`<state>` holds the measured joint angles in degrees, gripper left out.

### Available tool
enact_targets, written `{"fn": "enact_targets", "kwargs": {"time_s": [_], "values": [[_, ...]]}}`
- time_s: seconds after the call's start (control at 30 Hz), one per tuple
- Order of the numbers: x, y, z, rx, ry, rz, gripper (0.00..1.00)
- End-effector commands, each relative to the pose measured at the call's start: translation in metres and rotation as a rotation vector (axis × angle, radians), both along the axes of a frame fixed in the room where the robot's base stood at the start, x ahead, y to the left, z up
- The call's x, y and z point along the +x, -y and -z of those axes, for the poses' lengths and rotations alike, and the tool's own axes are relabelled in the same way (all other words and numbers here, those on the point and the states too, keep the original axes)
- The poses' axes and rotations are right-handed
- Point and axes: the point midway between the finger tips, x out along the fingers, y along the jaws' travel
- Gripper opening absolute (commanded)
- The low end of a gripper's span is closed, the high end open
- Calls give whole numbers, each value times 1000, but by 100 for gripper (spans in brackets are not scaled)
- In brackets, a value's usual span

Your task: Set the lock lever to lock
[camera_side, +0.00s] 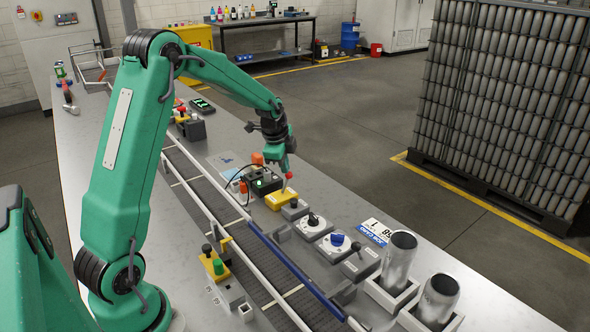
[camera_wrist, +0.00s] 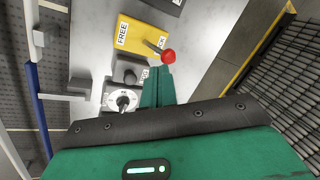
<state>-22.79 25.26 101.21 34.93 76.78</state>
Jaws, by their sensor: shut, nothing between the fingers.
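The yellow lock box (camera_side: 284,198) sits on the bench beside the conveyor; it also shows at the top of the wrist view (camera_wrist: 140,34). Its FREE label (camera_wrist: 123,33) is at the left end, and a partly covered label ending in "CK" is at the right end. The lock lever is a thin rod with a red ball knob (camera_wrist: 169,56); the knob also shows in the side view (camera_side: 289,175). The lever leans over the right, "CK" end. My gripper (camera_wrist: 157,73) is shut and empty, its tips close beside the knob. I cannot tell whether they touch.
A grey box with a dark knob (camera_side: 313,223), a blue-knob box (camera_side: 338,241) and another lever box (camera_side: 360,261) line the bench to the right. Two metal cans (camera_side: 400,262) stand in white holders. A black box with a green button (camera_side: 264,182) stands behind the lock box.

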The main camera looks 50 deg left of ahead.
Motion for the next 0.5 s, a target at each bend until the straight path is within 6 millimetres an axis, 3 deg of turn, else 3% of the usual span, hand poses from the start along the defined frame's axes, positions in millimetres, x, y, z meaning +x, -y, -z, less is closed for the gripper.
{"fn": "enact_targets", "kwargs": {"time_s": [0.5], "values": [[-4,3,-4,0,1,0,0]]}}
